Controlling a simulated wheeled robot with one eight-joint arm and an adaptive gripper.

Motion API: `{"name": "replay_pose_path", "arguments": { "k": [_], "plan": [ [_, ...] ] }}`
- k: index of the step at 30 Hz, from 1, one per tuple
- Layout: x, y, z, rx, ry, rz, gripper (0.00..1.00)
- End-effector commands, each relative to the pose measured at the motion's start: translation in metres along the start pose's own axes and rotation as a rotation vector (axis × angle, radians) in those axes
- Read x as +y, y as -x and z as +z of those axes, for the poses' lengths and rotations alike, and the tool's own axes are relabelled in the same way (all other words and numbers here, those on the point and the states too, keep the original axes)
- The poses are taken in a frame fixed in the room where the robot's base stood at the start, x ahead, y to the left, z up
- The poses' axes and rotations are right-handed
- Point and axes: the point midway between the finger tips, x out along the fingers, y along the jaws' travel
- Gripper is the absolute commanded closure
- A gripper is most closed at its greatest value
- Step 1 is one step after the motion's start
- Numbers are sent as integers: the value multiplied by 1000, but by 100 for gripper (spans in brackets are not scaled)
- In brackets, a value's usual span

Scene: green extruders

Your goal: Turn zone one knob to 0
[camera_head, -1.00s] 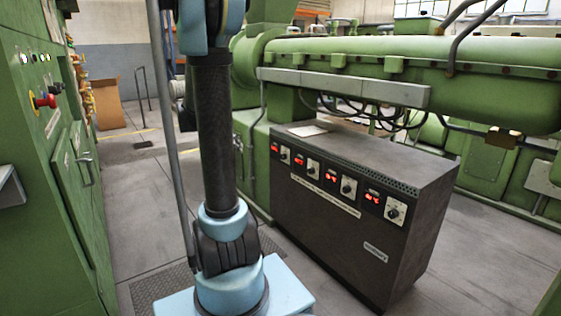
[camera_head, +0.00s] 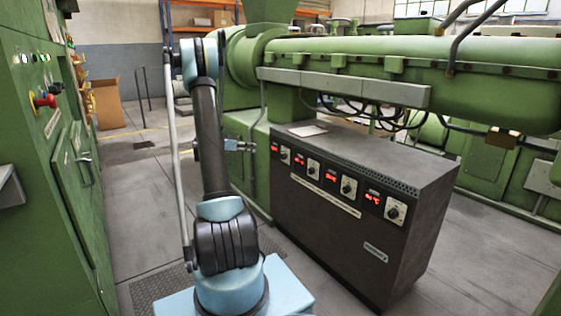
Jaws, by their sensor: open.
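A dark control cabinet (camera_head: 330,240) stands under the green extruder barrel. Its slanted front carries a row of knobs with red displays: a far-left knob (camera_head: 284,154), a second (camera_head: 312,168), a third (camera_head: 347,187) and a near-right knob (camera_head: 395,211). The zone labels and pointer settings are too small to read, so I cannot tell which is zone one. My gripper (camera_head: 248,147) shows small beside my arm, left of the far-left knob and apart from it in the picture. It is open and empty. My arm hides part of the wrist.
The green extruder barrel (camera_head: 400,80) runs above the cabinet, with loose hoses (camera_head: 385,117) beneath it. A green panel with a red button (camera_head: 45,101) stands close on the left. Grey floor (camera_head: 480,250) is clear right of the cabinet.

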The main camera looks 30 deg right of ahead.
Motion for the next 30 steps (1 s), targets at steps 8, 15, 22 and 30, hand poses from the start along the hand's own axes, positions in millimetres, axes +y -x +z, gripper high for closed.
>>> {"name": "replay_pose_path", "arguments": {
  "k": [8, 15, 22, 30],
  "plan": [
    [-34, -56, 33, 139, -113, 52, 49],
    [-52, -94, 66, 252, -197, 77, 49],
    [-58, -111, 86, 311, -239, 83, 49],
    [-56, -130, 84, 322, -246, 87, 49]
  ]
}}
